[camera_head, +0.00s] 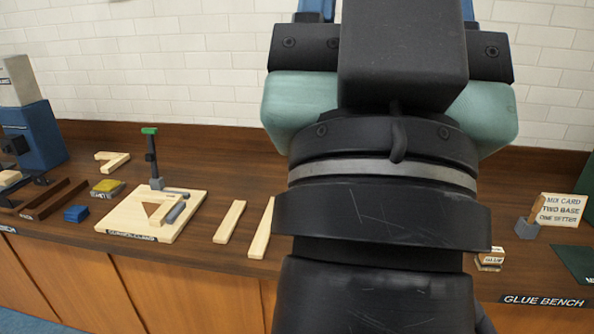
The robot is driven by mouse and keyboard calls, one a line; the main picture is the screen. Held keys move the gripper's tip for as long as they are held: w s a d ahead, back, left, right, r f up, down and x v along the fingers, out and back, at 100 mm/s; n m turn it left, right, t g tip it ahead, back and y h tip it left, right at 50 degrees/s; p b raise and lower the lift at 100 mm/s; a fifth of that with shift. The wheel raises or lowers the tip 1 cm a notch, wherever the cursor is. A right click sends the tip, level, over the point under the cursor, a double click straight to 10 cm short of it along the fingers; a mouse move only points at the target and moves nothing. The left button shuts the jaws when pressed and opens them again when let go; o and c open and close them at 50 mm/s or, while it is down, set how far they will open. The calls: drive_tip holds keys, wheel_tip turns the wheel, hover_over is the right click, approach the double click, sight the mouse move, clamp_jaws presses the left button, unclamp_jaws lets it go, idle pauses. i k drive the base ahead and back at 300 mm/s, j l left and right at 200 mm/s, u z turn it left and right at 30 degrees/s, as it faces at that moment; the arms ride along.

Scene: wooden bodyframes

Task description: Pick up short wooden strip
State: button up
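A short pale wooden strip (230,222) lies flat on the brown bench, right of the clamp board. A second pale wooden strip (262,230) lies beside it on the right, close to my arm, which may hide part of it. My gripper (392,8) is raised in front of the camera at the top of the view. Its blue fingers stand wide apart at the top edge, and their tips are out of frame. I see nothing held between them, but the dark block on my wrist covers the middle. It is apart from both strips.
A pale board (120,215) with a green-topped clamp (150,145) stands left of the strips. A blue block (76,213), a yellow-topped item (107,187) and a wooden corner piece (113,160) lie further left. A card (560,209) stands at right. My arm hides the bench's middle.

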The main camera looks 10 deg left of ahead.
sight(222, 236)
drive_tip(key=i+j+u, duration=0.1)
drive_tip(key=i, duration=0.3)
drive_tip(key=i+j+u, duration=0.15)
drive_tip(key=i, duration=0.3)
drive_tip(key=i+j+u, duration=0.1)
drive_tip(key=i, duration=0.3)
drive_tip(key=j, duration=0.15)
